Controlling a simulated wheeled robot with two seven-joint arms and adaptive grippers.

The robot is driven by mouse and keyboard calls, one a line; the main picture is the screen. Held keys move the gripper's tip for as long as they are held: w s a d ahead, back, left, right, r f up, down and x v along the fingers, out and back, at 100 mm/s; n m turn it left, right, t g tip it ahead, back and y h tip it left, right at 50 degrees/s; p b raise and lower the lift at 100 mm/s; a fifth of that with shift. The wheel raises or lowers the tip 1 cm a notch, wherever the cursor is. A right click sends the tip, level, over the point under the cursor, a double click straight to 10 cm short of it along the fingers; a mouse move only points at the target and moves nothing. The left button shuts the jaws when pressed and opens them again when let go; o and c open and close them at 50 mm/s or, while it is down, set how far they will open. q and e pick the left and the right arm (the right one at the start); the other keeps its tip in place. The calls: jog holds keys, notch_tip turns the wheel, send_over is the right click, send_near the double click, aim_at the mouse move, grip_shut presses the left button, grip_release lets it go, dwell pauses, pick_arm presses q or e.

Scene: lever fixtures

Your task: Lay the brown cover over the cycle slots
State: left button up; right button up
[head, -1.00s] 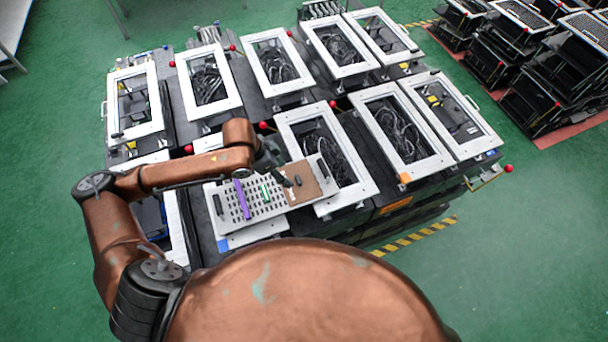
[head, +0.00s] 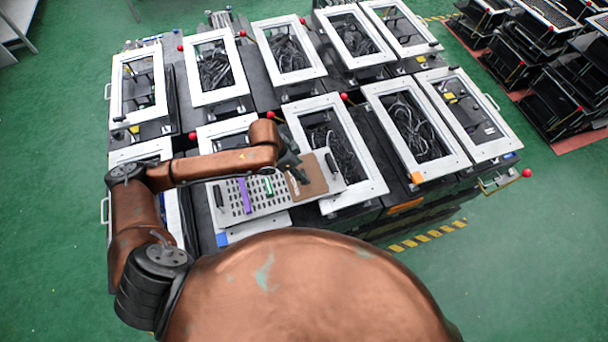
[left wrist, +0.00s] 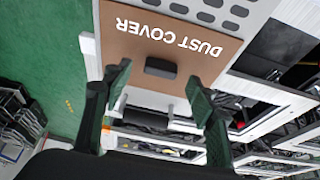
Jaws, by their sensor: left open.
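The brown cover (head: 314,175) lies flat at the right end of a light panel with rows of slots (head: 257,207). In the left wrist view the cover (left wrist: 133,45) bears the words "DUST COVER" and has a black handle (left wrist: 160,68) in its middle. My left gripper (head: 301,176) is over the cover in the head view. In the left wrist view my left gripper (left wrist: 157,76) is open, with one finger on each side of the handle. I cannot tell whether the fingers touch it. Some slots (left wrist: 209,18) show beside the cover. My right gripper is not in view.
A purple bar (head: 245,195) and a green bar (head: 268,185) lie on the slotted panel. Black handles (head: 331,163) stand at its ends. White-framed boxes with cables (head: 408,125) surround it. Black racks (head: 540,95) stand at the far right. Green floor is clear at the lower right.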

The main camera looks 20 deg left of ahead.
pick_arm(q)
jog(key=shift+x, duration=1)
jog(key=c, duration=1.3)
